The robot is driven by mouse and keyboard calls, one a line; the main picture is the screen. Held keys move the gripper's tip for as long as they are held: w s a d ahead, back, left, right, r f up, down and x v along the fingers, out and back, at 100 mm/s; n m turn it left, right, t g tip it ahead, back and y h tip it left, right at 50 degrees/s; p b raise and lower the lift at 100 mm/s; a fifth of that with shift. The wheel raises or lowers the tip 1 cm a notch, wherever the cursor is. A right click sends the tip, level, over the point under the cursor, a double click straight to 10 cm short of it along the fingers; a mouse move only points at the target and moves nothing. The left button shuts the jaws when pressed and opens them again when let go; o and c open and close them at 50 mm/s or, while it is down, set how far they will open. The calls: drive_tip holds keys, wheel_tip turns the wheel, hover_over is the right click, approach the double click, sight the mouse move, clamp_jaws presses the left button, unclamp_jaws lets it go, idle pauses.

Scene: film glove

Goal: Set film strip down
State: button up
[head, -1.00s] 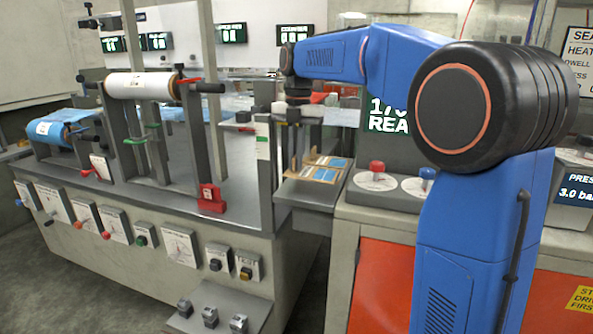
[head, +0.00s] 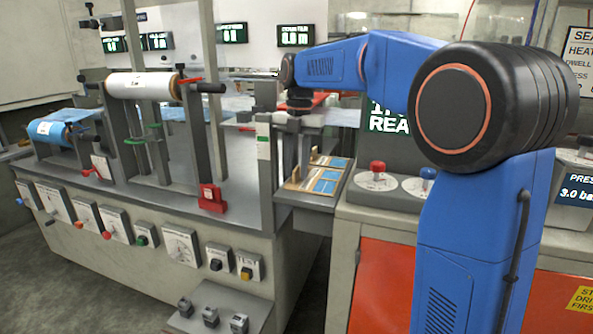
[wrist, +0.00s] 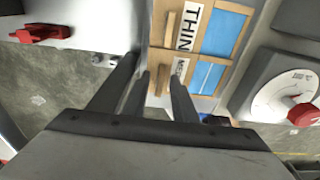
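A wooden tray (head: 293,185) with blue film pieces (head: 326,182) lies on the grey shelf right of the machine. In the wrist view the tray (wrist: 158,52) has a compartment labelled THIN, a second partly hidden label, and blue film (wrist: 222,32). My gripper (head: 300,172) points down above the left part of the tray. In the wrist view its dark fingers (wrist: 153,72) stand apart, with the tray's edge and labels showing past them. I see no film strip clearly between them. Whether the tips touch the tray cannot be told.
A red block (head: 211,198) stands at the machine's front edge, left of the tray. Dials with a red knob (head: 377,167) and a blue knob (head: 427,173) stand right of it. A grey upright post (head: 265,175) rises close on the gripper's left.

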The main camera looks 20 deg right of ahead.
wheel_tip(320, 180, up, 11)
drive_tip(key=w, duration=0.1)
drive_tip(key=shift+d, duration=0.4)
drive_tip(key=s+d+f+m+t, duration=0.2)
drive_tip(key=s+f+m, duration=0.2)
drive_tip(key=s+m, duration=0.5)
drive_tip(key=s+d+f+m+t, duration=0.1)
drive_tip(key=s+d+f+m, duration=0.1)
drive_tip(key=s+f+m, duration=0.6)
drive_tip(key=s+d+f+m+t, duration=0.2)
drive_tip(key=s+f+m+t, duration=0.1)
drive_tip(key=s+f+m, duration=0.8)
drive_tip(key=s+f, duration=0.3)
drive_tip(key=s, duration=0.3)
drive_tip(key=shift+s+m+h, duration=0.25)
drive_tip(key=shift+m+h, duration=0.15)
drive_tip(key=shift+d, duration=0.15)
